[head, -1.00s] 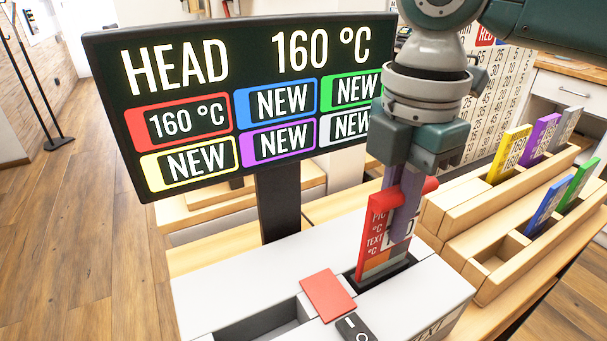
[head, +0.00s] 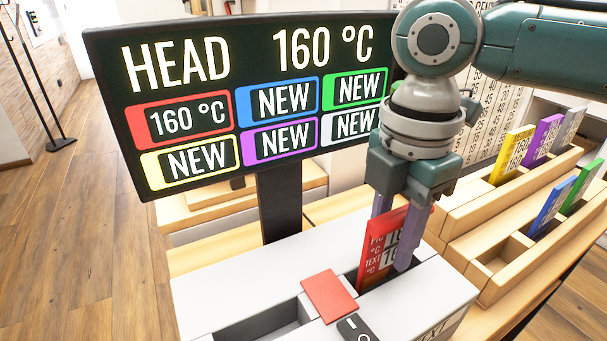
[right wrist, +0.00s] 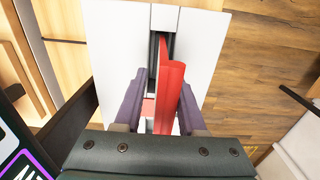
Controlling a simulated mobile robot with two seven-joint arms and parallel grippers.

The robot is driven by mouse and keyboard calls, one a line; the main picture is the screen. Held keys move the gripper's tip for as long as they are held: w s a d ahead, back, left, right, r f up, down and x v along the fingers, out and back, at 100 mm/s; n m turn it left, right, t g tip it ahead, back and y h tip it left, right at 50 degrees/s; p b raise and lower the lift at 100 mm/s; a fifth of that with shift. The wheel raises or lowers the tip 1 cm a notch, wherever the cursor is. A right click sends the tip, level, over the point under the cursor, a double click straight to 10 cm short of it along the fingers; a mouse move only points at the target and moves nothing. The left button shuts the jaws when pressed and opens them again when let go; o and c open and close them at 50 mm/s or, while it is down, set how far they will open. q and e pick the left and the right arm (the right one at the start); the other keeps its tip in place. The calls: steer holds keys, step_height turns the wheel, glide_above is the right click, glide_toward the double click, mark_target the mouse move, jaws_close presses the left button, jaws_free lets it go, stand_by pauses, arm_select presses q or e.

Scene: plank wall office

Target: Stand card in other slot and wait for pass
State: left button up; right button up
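The red card (head: 378,250) stands upright in the right-hand slot (head: 400,278) of the white box (head: 230,275). Its printed face shows in the head view; its lower end is hidden in the slot. My right gripper (head: 392,235) is above the box with its fingers on either side of the card's upper part. In the right wrist view gaps show between the fingers and the red card (right wrist: 172,88), so the gripper is open. The box's left-hand slot (head: 262,322) looks empty. The screen (head: 255,105) reads "HEAD 160 °C"; its red tile reads "160 °C", the others "NEW". My left gripper is out of view.
A red square (head: 329,295) and a black switch (head: 356,328) are on the box top between the slots. Wooden racks at the right hold yellow (head: 511,155), purple (head: 542,139), grey, blue (head: 551,205) and green cards. The screen stands close behind the box.

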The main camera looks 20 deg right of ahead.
step_height(320, 180, up, 12)
steer(key=shift+r+p, duration=0.2)
steer(key=shift+p, duration=0.5)
